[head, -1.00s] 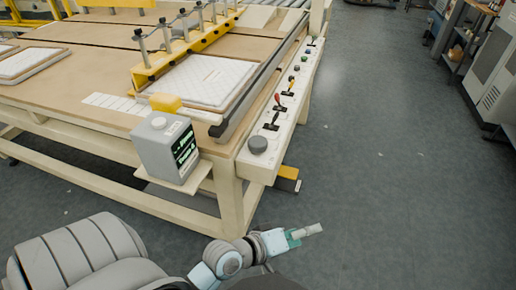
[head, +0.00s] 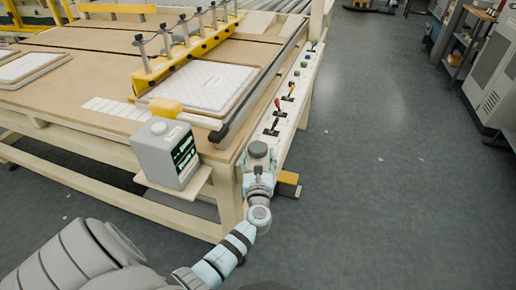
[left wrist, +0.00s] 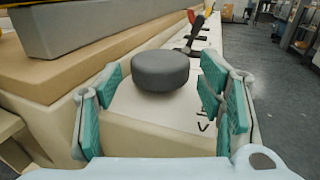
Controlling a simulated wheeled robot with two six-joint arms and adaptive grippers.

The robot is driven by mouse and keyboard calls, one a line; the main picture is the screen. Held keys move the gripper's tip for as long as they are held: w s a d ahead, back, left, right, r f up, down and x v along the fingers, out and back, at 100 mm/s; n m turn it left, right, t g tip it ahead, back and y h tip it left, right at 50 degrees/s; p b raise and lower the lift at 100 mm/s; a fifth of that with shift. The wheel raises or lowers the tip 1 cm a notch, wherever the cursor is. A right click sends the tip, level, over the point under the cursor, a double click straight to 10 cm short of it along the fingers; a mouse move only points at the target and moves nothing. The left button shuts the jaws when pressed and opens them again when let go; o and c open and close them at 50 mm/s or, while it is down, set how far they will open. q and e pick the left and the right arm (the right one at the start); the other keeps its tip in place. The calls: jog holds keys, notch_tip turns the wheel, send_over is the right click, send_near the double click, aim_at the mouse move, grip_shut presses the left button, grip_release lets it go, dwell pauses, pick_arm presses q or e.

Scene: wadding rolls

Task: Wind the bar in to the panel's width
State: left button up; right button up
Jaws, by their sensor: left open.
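A yellow bar (head: 190,52) with several upright posts spans the table across the far side of a white quilted panel (head: 208,87). A round dark grey knob (head: 258,150) sits at the near end of the cream control strip. In the left wrist view the knob (left wrist: 160,71) stands between and beyond the teal fingers of my left gripper (left wrist: 160,112). The left gripper is open, with a gap on both sides of the knob. In the head view the left gripper (head: 258,168) is just in front of the knob. My right gripper is not in view.
A yellow pedal (head: 288,180) is low at right.

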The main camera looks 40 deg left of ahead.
aim_at(258, 147)
pick_arm(q)
jog(key=b+x, duration=0.1)
jog(key=x, duration=0.4)
jog(key=c, duration=0.8)
jog(key=shift+m+t+h, duration=0.6)
jog(key=shift+m+h, duration=0.1)
jog(key=shift+h, duration=0.2)
jog(key=shift+c, duration=0.3)
jog(key=o, duration=0.9)
jog(key=shift+c, duration=0.2)
jog(key=v, duration=1.2)
